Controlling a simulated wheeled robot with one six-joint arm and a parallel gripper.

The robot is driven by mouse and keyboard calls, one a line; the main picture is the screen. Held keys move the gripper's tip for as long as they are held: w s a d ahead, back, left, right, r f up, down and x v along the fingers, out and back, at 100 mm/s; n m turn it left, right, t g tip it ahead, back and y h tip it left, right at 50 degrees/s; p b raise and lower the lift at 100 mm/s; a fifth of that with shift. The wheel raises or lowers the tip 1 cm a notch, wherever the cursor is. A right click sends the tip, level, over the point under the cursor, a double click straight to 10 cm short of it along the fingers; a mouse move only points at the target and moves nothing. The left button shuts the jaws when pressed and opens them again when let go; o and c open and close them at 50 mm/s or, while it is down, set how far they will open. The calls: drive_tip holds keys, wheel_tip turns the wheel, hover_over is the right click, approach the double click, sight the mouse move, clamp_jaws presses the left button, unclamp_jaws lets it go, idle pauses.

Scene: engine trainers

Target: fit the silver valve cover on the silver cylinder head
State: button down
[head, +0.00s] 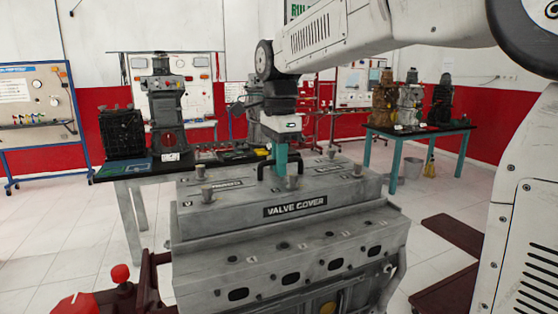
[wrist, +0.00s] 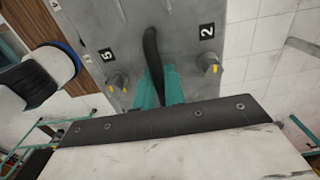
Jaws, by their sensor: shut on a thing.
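The silver valve cover (head: 294,211) is a long grey box with a black "VALVE COVER" label, knobs on top and a dark handle. It is over the silver cylinder head (head: 285,267) in the head view, roughly lined up with it. I cannot tell whether the cover is fully seated or slightly above the head. My gripper (head: 279,167) points down with teal fingers shut on the dark handle. In the wrist view the fingers (wrist: 157,88) close around the handle, and the cover's top (wrist: 185,25) shows numbers 2 and 5. The cylinder head is hidden there.
A dark bench (head: 150,168) with engine parts stands behind at left. A teal-legged table (head: 418,131) with more engines stands at back right. A red-knobbed stand part (head: 121,273) is at lower left. A dark red platform (head: 450,290) lies on the floor at right.

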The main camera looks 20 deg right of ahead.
drive_tip(key=shift+r, duration=0.1)
drive_tip(key=c, duration=1.4)
unclamp_jaws()
wheel_tip(320, 180, up, 8)
drive_tip(key=shift+f, duration=0.15)
drive_tip(key=s+d+f+n, duration=0.1)
drive_tip(key=s+f+n, duration=0.5)
drive_tip(key=s, duration=0.3)
drive_tip(key=s+d+f+n+t, duration=0.1)
drive_tip(key=s+f+n, duration=0.5)
drive_tip(key=s, duration=0.3)
drive_tip(key=s+d+f+n, duration=0.1)
drive_tip(key=s+f+n, duration=0.5)
drive_tip(key=s, duration=0.4)
drive_tip(key=shift+d+f, duration=0.2)
drive_tip(key=shift+f, duration=0.5)
